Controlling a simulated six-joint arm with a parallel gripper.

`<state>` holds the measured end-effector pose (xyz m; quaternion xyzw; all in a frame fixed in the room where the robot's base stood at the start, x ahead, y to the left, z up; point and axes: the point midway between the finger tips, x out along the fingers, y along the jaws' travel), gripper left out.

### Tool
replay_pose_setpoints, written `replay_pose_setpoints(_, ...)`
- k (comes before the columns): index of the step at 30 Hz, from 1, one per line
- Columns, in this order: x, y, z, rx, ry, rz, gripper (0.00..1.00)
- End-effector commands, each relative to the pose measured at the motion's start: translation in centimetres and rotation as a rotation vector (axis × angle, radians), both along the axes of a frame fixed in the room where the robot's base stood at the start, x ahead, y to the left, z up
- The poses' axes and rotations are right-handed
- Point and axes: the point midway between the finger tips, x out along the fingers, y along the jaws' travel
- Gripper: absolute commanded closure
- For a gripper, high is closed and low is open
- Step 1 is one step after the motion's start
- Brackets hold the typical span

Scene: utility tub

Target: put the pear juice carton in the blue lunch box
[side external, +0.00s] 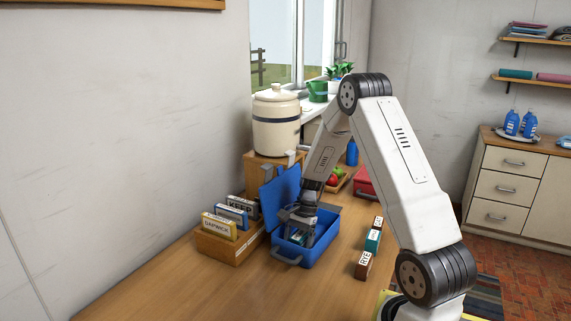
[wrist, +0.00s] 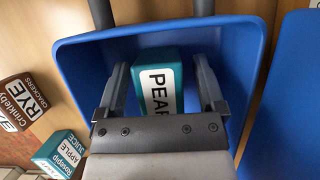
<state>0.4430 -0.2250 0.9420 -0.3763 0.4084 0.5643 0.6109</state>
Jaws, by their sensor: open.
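The pear juice carton (wrist: 158,85), teal and white with "PEAR" on it, is inside the blue lunch box (wrist: 82,75). In the side view the blue lunch box (side external: 296,256) stands on the table with its lid (side external: 281,192) raised. A teal bit of the carton (side external: 299,239) shows inside, mostly hidden by my gripper (side external: 299,226). In the wrist view my gripper (wrist: 163,82) reaches into the box, open, with one finger on each side of the carton. A gap shows at the right finger; I cannot tell whether the left finger touches.
An apple juice carton (wrist: 58,152) and a rye crackers box (wrist: 24,100) stand beside the lunch box. A wooden holder (side external: 222,246) with several upright boxes is at its left. A crock (side external: 276,121) and a red box (side external: 364,184) are behind. The front table is clear.

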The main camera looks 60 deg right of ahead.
Motion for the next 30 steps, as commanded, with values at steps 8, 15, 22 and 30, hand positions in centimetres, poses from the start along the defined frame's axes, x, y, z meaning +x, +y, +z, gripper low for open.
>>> replay_pose_setpoints(8,0.0,-1.3,3.0,-0.003,-0.003,-0.002,0.12)
replay_pose_setpoints(15,-0.1,-2.8,6.7,-0.004,-0.005,-0.001,0.12)
replay_pose_setpoints(22,-0.3,-4.0,9.5,-0.002,-0.002,-0.002,0.12)
replay_pose_setpoints(30,-0.3,-4.5,10.9,-0.002,-0.002,-0.001,0.12)
